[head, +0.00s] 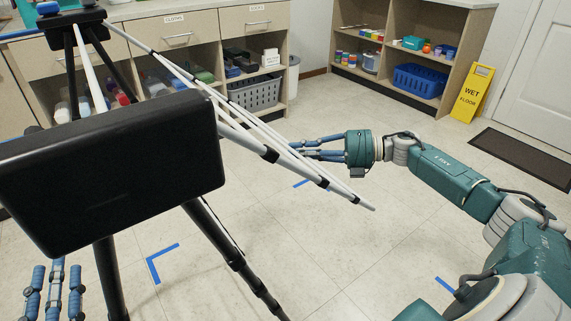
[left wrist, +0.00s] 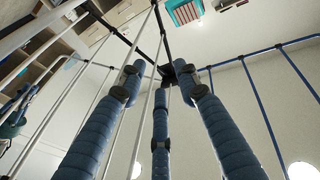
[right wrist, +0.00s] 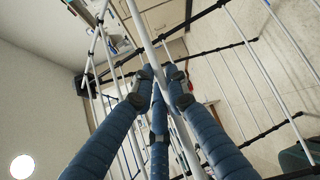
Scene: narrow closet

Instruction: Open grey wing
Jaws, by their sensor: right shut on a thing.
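A drying rack with black legs stands in the foreground; its near black end piece (head: 110,170) fills the left of the head view. The grey wing (head: 262,150) is a bundle of pale rods on the rack's right side, slanting down to the lower right and seen nearly edge-on. My right gripper (head: 300,150) reaches in from the right and is shut on a rod of the wing; in the right wrist view a pale rod (right wrist: 150,45) passes between its fingers. My left gripper (head: 55,285) is at the lower left, fingers apart and empty. Blue rods (left wrist: 258,95) show in the left wrist view.
A cabinet with drawers and open shelves (head: 215,23) stands behind the rack. A shelf unit with a blue basket (head: 418,80), a yellow wet-floor sign (head: 474,93) and a dark mat (head: 525,157) are at the back right. Blue tape (head: 160,262) marks the clear floor.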

